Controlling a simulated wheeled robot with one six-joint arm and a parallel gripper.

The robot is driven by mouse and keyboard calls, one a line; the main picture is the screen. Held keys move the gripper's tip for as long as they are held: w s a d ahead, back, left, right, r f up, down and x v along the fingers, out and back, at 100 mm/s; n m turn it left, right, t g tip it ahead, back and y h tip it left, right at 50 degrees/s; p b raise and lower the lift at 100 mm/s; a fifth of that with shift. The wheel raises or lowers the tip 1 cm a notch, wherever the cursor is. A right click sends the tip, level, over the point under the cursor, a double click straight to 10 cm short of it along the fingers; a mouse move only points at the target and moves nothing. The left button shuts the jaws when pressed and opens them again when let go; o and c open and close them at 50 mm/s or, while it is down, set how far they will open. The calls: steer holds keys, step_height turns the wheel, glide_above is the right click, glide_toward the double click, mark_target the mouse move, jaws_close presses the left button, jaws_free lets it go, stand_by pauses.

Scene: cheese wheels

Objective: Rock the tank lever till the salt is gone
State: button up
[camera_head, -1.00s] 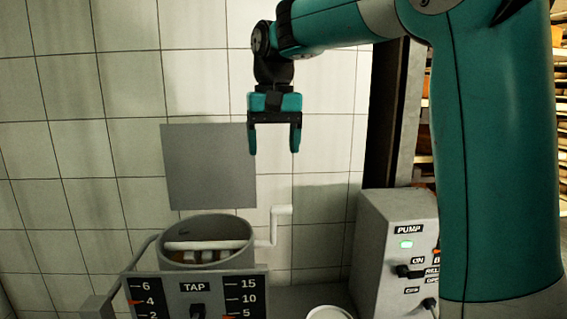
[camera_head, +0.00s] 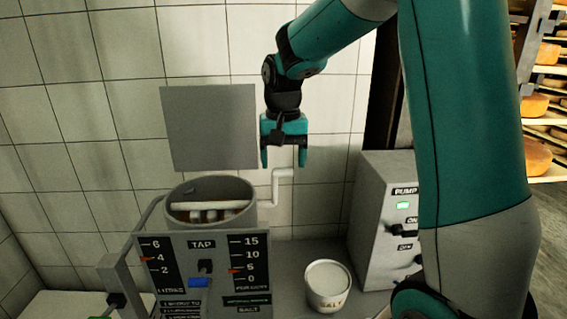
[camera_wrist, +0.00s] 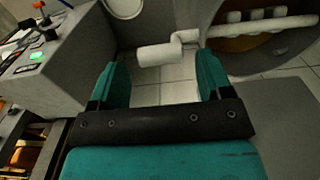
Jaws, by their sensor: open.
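The grey round tank (camera_head: 240,212) stands at lower middle in the head view, with a white bar across its mouth. Its white cranked lever (camera_head: 283,173) sticks out at the right side. My gripper (camera_head: 284,160) points down just above the lever's grip, its fingers apart. In the wrist view, the lever's grip (camera_wrist: 160,54) shows between and beyond my open fingers, and I see no contact. The panel (camera_head: 204,295) in front has two gauges; the right one, labelled salt, has its red pointer (camera_head: 233,271) near 5. A tub of salt (camera_head: 328,286) stands to the right.
A grey pump box (camera_head: 385,215) with a lit green lamp stands right of the tub. A grey plate (camera_head: 210,128) is on the tiled wall behind the tank. Shelves of cheese wheels (camera_head: 535,106) are at far right. The air around my gripper is free.

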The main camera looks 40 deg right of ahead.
steer(key=shift+f, duration=0.95)
steer(key=shift+c, duration=0.2)
